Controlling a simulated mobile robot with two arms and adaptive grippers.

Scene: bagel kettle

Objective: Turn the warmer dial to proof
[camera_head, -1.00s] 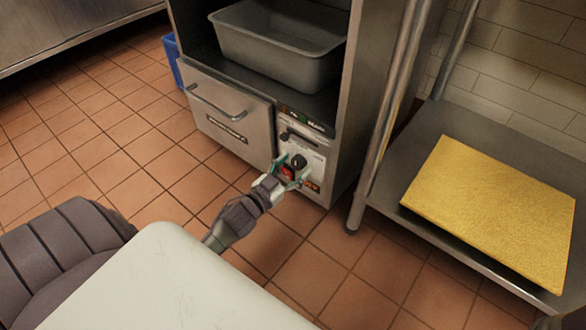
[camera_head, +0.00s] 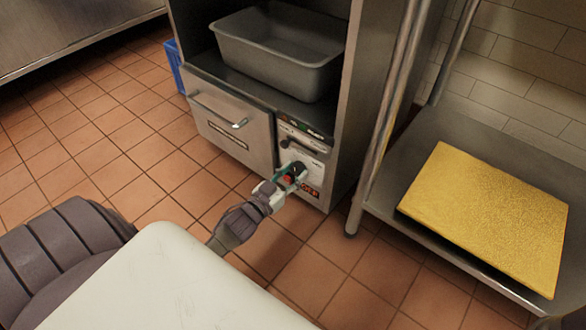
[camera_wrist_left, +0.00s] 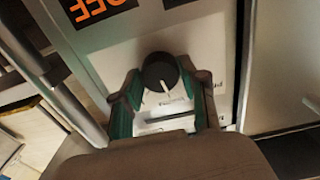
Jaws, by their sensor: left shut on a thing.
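The warmer dial (camera_wrist_left: 160,72) is a round black knob with a white pointer mark, on a pale control panel (camera_wrist_left: 213,62). In the left wrist view its pointer faces down in the picture. A black display with orange "OFF" lettering (camera_wrist_left: 92,10) shows at the top. My left gripper (camera_head: 289,177) is at the panel, below the warmer's opening. In the left wrist view its green-padded fingers stand on both sides of the dial, shut on it. In the head view the fingers partly hide the dial. My right gripper is not in view.
Left of the panel is a steel drawer (camera_head: 228,122) with a bar handle. A grey pan (camera_head: 275,65) sits in the open bay above. At right, a metal shelf (camera_head: 385,190) carries a yellow board (camera_head: 485,218). Tiled floor lies between.

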